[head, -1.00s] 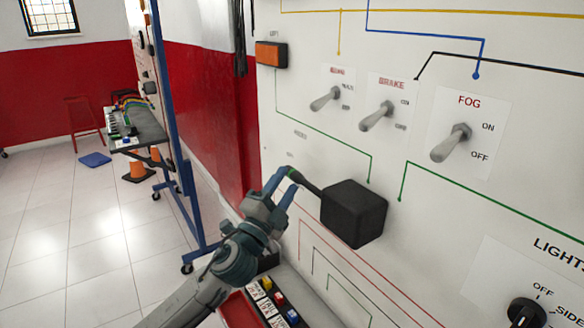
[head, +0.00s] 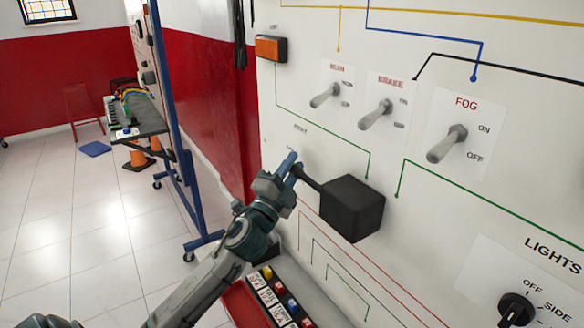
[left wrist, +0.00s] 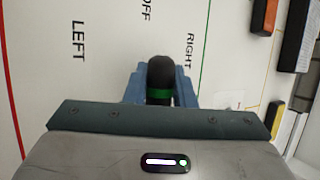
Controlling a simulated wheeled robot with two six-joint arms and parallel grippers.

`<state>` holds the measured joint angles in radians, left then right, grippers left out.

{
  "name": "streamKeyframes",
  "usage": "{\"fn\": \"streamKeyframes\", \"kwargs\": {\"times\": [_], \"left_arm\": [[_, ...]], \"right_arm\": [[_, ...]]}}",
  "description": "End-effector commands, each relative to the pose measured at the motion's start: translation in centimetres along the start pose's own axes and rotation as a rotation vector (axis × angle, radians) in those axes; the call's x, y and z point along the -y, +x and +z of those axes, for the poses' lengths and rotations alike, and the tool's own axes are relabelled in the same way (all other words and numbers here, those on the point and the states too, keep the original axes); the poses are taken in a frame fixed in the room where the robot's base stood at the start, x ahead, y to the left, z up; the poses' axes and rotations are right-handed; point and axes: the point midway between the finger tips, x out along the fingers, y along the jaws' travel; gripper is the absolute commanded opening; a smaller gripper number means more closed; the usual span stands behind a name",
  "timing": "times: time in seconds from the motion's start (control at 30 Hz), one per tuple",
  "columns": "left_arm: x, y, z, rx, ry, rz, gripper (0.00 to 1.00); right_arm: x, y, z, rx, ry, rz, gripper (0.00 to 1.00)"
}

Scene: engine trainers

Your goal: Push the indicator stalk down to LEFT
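The indicator stalk is a black rod (head: 308,180) sticking out up and left from a black box (head: 352,208) on the white panel. Its rounded black end with a green band (left wrist: 160,88) shows in the left wrist view. My left gripper (head: 291,164) is at the stalk's outer end, with a blue finger on each side, apparently closed against it. In the left wrist view the labels LEFT (left wrist: 78,41), OFF (left wrist: 146,9) and RIGHT (left wrist: 190,50) show on the panel; the stalk end appears between OFF and RIGHT. My right gripper is not in view.
Toggle switches, including the FOG switch (head: 447,143), stand out from the panel above the box. An orange lamp (head: 271,48) is at upper left, and a LIGHTS knob (head: 516,309) at lower right. A tray with coloured fuses (head: 280,295) lies below my arm.

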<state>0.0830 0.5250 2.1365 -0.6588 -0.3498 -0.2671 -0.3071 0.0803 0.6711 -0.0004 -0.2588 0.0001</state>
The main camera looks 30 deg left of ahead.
Motion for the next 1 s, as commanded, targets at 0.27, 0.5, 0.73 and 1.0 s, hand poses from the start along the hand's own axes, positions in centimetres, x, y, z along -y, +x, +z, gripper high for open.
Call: {"fn": "streamKeyframes", "kwargs": {"times": [0.27, 0.5, 0.73, 1.0], "left_arm": [[-1.7, -0.9, 0.1, 0.064, -0.117, 0.049, 0.00], [-4.3, -2.3, 0.2, 0.160, -0.287, 0.122, 0.00], [-4.7, -2.5, 0.3, 0.168, -0.302, 0.129, 0.00], [-4.7, -2.5, 0.3, 0.167, -0.301, 0.128, 0.45]], "right_arm": [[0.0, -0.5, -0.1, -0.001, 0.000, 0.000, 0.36], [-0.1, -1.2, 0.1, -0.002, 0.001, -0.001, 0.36], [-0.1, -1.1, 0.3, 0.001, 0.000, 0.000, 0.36], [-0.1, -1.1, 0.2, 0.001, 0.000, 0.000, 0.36]]}}
